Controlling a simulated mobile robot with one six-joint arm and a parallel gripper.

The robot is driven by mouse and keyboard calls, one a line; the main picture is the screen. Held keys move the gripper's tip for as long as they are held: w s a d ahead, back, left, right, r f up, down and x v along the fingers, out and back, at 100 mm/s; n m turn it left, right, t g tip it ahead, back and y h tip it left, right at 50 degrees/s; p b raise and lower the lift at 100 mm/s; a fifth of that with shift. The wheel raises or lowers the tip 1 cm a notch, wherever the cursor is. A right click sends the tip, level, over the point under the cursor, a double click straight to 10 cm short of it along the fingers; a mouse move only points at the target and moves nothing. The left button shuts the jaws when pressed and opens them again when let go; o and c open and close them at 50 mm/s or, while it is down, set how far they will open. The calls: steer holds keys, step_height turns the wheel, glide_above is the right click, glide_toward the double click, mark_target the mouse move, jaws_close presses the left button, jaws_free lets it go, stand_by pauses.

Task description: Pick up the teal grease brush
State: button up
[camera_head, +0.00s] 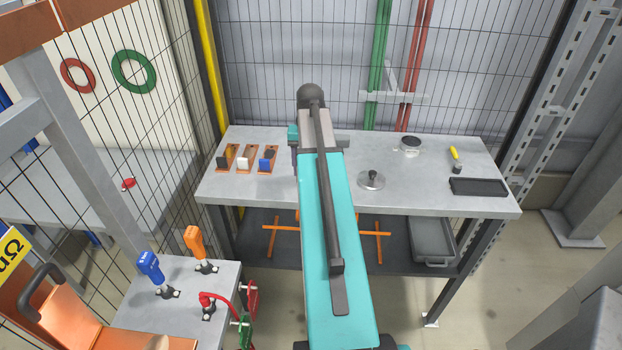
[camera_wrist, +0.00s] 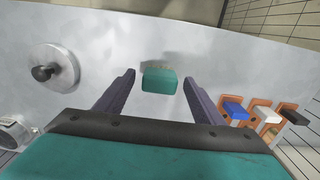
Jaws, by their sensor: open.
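The teal grease brush (camera_wrist: 160,80) shows in the wrist view as a small teal block with a dull brownish fringe along its far edge. It is over the grey bench top (camera_wrist: 215,45). My gripper (camera_wrist: 159,76) is open, with one dark finger on each side of the brush in the picture. Gaps show between the brush and both fingers, and I see no contact. How far the fingertips are from it in depth is hard to tell. In the head view my teal arm covers the middle of the bench, and I cannot make out the brush for certain there.
Black, white and blue blocks in orange holders (camera_head: 243,160) stand left of my arm. A round metal piece with a knob (camera_head: 371,180) stands right of it. Farther right are a dark tray (camera_head: 478,187) and a yellow-handled tool (camera_head: 454,156). A mesh fence backs the bench.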

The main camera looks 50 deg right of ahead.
steer(key=shift+f+b, duration=0.35)
steer(key=shift+f, duration=0.45)
steer(key=c, duration=1.1)
steer(key=shift+r, duration=0.15)
